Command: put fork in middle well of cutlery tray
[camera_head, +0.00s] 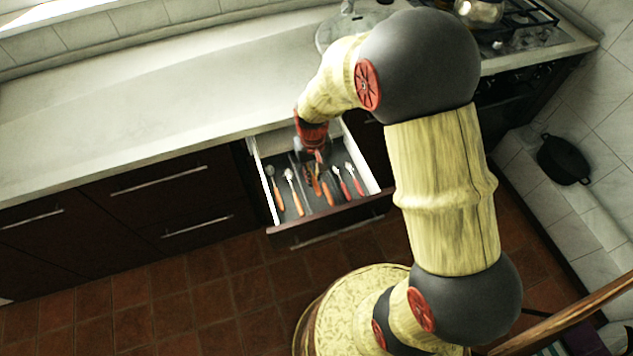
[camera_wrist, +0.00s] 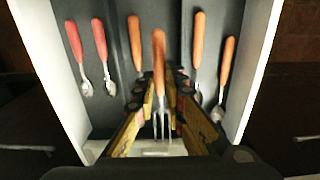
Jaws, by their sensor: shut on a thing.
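The fork (camera_wrist: 159,48) has an orange handle and metal tines pointing toward the bottom of the wrist view. My gripper (camera_wrist: 162,82) is shut on its handle, one finger on each side. The dark grey cutlery tray (camera_wrist: 112,12) lies in the open drawer, with wells running lengthwise. The fork is over the middle well. I cannot tell whether it touches the tray floor. One more orange-handled piece (camera_wrist: 135,42) lies just left of the fork, its lower end partly hidden by a finger. In the head view, my gripper (camera_head: 316,152) reaches down into the drawer.
Two red-handled spoons (camera_wrist: 101,42) lie in the left well of the wrist view, and two orange-handled spoons (camera_wrist: 227,62) in the right. White drawer walls (camera_wrist: 262,50) stand close on both sides. The pale countertop (camera_head: 150,110) overhangs the drawer's back and is mostly clear.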

